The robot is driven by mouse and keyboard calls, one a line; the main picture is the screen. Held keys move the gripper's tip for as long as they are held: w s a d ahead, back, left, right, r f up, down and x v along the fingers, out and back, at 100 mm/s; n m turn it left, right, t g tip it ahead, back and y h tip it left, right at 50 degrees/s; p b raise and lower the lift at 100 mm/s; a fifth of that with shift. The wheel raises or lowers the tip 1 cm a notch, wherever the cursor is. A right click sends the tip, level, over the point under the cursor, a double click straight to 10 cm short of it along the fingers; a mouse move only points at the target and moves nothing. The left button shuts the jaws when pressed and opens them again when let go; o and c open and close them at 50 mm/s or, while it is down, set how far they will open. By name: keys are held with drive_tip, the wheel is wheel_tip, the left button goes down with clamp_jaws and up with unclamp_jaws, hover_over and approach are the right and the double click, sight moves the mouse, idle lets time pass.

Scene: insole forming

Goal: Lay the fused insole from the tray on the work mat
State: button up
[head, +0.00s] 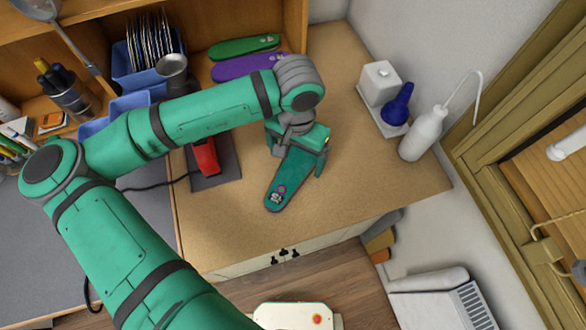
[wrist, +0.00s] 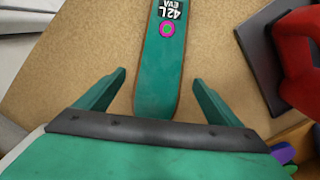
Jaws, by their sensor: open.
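A teal insole (head: 292,178) lies flat on the tan bench top (head: 370,190), under my gripper (head: 297,160). A dark label and a pink ring are near its front end. In the wrist view the insole (wrist: 158,60) runs between my gripper's two spread fingers (wrist: 160,78), and the label reads "42L EVA". My gripper is open, with a finger on each side of the insole and gaps between. I cannot tell which surface is the tray or the work mat.
A red tool (head: 205,157) stands on a dark pad left of the insole. Green (head: 244,46) and purple (head: 246,66) insoles lie at the back. A white bottle (head: 424,135) and blue bulb (head: 397,104) stand right. The bench front right is clear.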

drive_tip(key=shift+w+f, duration=0.1)
drive_tip(key=shift+f, duration=0.85)
drive_tip(key=shift+d+f, duration=0.1)
drive_tip(key=shift+f, duration=0.1)
drive_tip(key=shift+f, duration=0.1)
drive_tip(key=c, duration=1.2)
